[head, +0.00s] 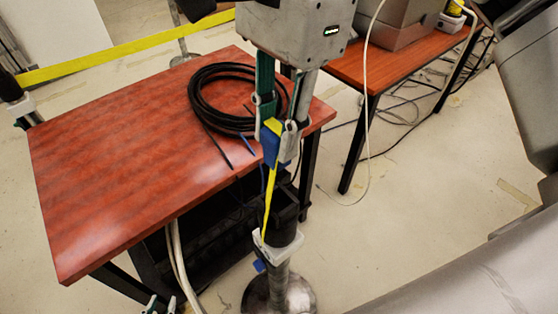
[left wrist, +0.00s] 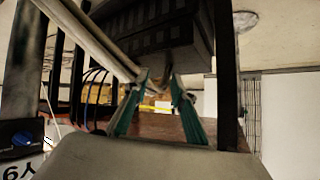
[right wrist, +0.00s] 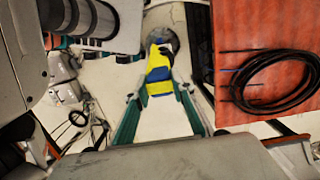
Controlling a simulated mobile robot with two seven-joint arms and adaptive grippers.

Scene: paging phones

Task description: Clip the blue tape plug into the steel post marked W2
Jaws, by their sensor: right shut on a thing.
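The blue tape plug (head: 271,147) is in my right gripper (head: 270,122), its yellow tape (head: 268,200) running down. In the right wrist view the blue and yellow plug (right wrist: 158,78) sits between the teal fingers. Below it in the head view stands a dark post with a white collar (head: 275,245), a blue tab and a round steel base (head: 278,295). I cannot read a W2 mark on any post. My left gripper (head: 161,303) is low at the bottom edge; its fingers are apart and empty in the left wrist view (left wrist: 160,82).
A red-brown table (head: 120,150) bears a black cable coil (head: 225,95). A second table (head: 345,65) stands behind, with loose cables on the floor. Another yellow tape (head: 130,48) spans the upper left between posts. A partly cut white label (left wrist: 20,170) shows in the left wrist view.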

